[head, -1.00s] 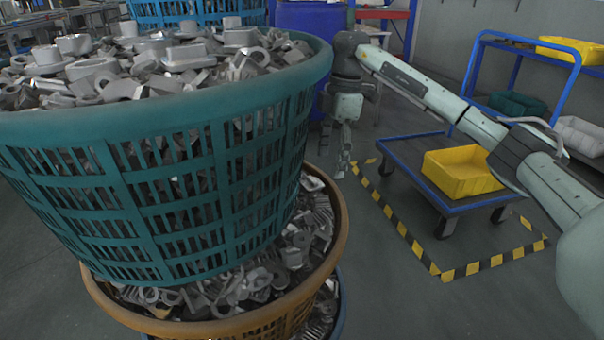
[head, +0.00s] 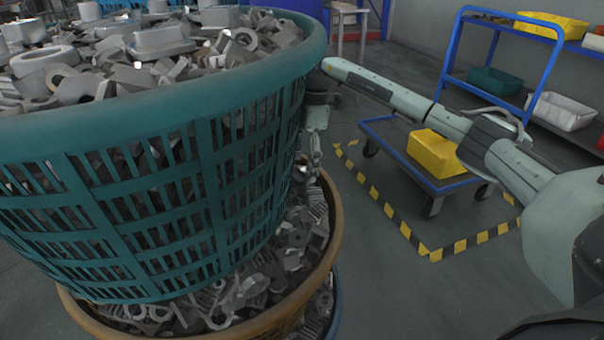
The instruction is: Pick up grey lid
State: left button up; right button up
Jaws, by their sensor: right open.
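The teal basket (head: 165,200) fills the left and is heaped with grey metal parts. I cannot single out a grey lid among them; a flanged oval grey piece (head: 161,42) lies on top of the heap. My right gripper (head: 315,157) hangs pointing down just behind the basket's right side, at the end of my pale green arm. It is open, small in the view and partly hidden by the basket; I see nothing held in it. My left gripper is not in view.
An orange-rimmed basket (head: 335,215) of metal parts sits under the teal one. A blue cart with a yellow bin (head: 433,152) stands inside yellow-black floor tape (head: 400,226). A blue rack (head: 546,75) holds bins at the right. Grey floor is clear in front.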

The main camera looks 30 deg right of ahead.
jog(key=shift+f, duration=0.25)
jog(key=c, duration=1.4)
jog(key=shift+c, duration=0.2)
